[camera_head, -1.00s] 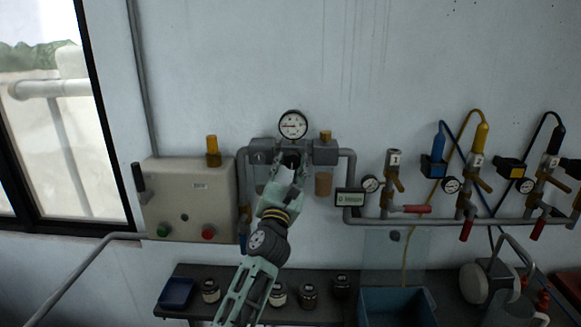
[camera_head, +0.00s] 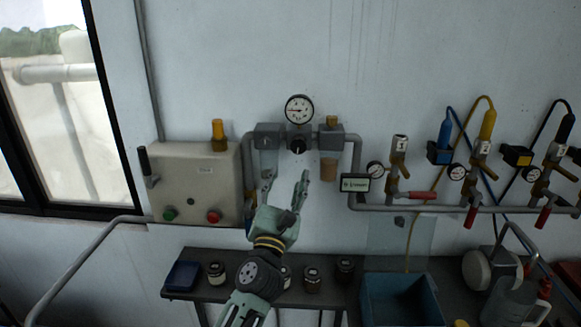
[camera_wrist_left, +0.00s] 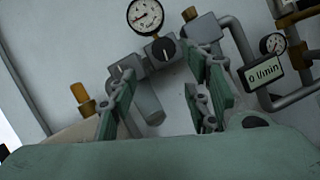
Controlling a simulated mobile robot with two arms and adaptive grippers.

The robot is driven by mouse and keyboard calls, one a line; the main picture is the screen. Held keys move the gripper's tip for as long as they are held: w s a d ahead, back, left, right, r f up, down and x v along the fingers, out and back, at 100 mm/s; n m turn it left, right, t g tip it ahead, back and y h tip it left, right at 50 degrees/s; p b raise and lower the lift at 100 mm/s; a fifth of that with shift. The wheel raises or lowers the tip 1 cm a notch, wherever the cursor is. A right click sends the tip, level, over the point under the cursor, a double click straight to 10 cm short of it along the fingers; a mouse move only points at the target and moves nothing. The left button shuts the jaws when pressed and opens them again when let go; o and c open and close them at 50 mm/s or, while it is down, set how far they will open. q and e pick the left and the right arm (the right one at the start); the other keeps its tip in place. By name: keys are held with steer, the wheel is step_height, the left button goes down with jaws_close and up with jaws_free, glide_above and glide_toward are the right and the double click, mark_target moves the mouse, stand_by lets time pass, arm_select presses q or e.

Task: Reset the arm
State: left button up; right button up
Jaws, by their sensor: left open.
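My left gripper (camera_head: 284,186) is open and empty in the head view, its two fingers apart and pointing up at the wall. It is below a round dial gauge (camera_head: 299,109) and a black knob (camera_head: 298,146) on the grey pipe manifold (camera_head: 335,140). In the left wrist view the open fingers (camera_wrist_left: 165,105) frame the lower part of the manifold, with the gauge (camera_wrist_left: 145,16) and knob (camera_wrist_left: 160,48) above. Nothing is between the fingers. My right gripper is not in view.
A beige control box (camera_head: 195,180) with green and red buttons is at left. A flow display (camera_head: 355,183) and valves with red handles are at right. A shelf (camera_head: 235,291) below holds jars, a dark blue tray (camera_head: 183,275) and a blue bin (camera_head: 400,300).

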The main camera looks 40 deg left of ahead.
arm_select(q)
steer(key=shift+v, duration=0.75)
steer(key=shift+f, duration=0.15)
